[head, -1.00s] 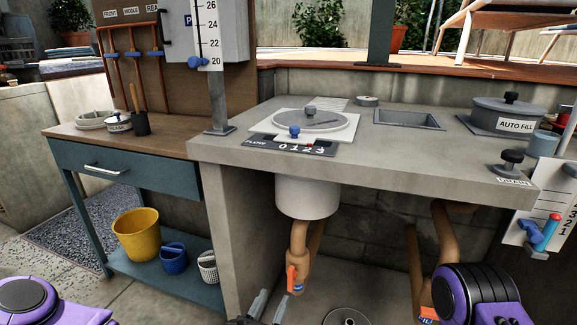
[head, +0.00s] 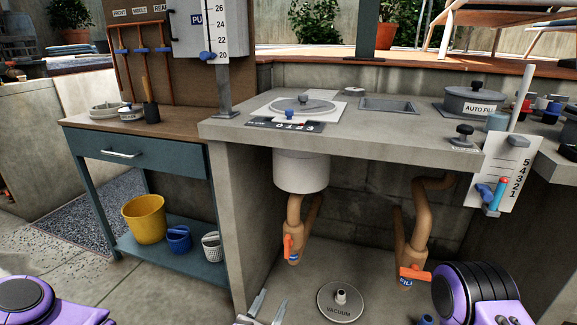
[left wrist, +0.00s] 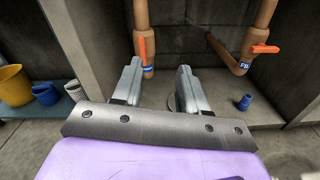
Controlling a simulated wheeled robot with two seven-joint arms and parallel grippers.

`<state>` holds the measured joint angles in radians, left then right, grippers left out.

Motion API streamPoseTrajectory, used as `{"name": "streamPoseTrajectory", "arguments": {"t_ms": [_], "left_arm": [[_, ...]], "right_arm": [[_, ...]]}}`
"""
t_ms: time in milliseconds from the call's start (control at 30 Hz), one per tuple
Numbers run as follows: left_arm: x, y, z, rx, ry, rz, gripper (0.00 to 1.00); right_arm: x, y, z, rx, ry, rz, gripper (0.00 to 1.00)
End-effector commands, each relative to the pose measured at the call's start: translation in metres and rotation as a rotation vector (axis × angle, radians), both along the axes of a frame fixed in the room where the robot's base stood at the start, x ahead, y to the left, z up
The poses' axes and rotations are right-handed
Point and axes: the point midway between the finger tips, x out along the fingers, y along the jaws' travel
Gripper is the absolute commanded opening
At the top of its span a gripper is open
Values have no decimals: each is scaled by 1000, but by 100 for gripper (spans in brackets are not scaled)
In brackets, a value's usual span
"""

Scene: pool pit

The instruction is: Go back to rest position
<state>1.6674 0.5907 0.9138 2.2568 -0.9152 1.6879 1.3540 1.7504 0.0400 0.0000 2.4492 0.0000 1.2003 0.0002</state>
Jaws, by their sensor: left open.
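My left gripper (head: 266,309) shows at the bottom edge of the head view, low in front of the concrete counter. In the left wrist view its two fingers (left wrist: 157,90) stand apart with nothing between them, so it is open and empty. Beyond the fingers stand copper pipes with an orange valve handle (left wrist: 143,50) and a second orange handle (left wrist: 265,49). The fingers partly cover the round vacuum plate on the floor. My purple arm links show at both lower corners of the head view. My right gripper is not in view.
The concrete counter (head: 390,135) overhangs the pipes. The vacuum plate (head: 340,302) lies on the floor below. A blue-grey bench (head: 135,152) at left carries a yellow bucket (head: 144,219) and small baskets on its shelf. A slanted number board (head: 498,172) hangs at right.

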Motion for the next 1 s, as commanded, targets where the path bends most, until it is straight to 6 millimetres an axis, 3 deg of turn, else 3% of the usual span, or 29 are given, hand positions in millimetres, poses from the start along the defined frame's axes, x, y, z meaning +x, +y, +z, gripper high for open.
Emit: {"name": "streamPoseTrajectory", "arguments": {"t_ms": [167,267,367,500,600,700,800,1000], "left_arm": [[-11,-1,-26,249,22,-44,43],[-28,0,-59,459,58,-110,43],[-51,2,-99,676,96,-204,43],[-99,16,-169,1019,161,-402,43],[-148,45,-230,1306,214,-619,43],[-192,83,-274,1541,265,-827,43],[-223,120,-301,1697,312,-984,43],[-262,185,-331,1897,411,-1187,43]], "right_arm": [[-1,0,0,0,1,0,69],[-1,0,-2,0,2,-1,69],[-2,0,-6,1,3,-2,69],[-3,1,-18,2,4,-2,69],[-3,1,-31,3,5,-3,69],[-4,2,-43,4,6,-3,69],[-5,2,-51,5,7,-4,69],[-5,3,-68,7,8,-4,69]]}}
